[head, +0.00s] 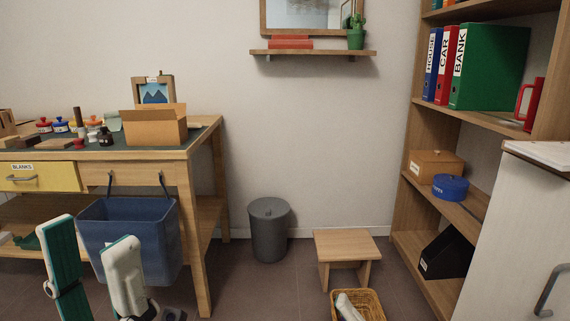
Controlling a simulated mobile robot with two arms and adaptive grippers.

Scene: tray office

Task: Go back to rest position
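My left gripper (88,252) is at the bottom left of the head view. Its two teal and white fingers point up and stand well apart, with nothing between them. It is in front of the blue bin (150,238) that hangs from the front of the wooden workbench (206,190). The fingers cover part of the bin; I cannot tell how near they are to it. My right gripper is not in view.
An open cardboard box (155,127), jars and a framed picture stand on the bench. A grey trash can (269,230), wooden stool (345,248) and wicker basket (372,306) are on the floor. A bookshelf (424,130) and a white cabinet (520,235) bound the right side.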

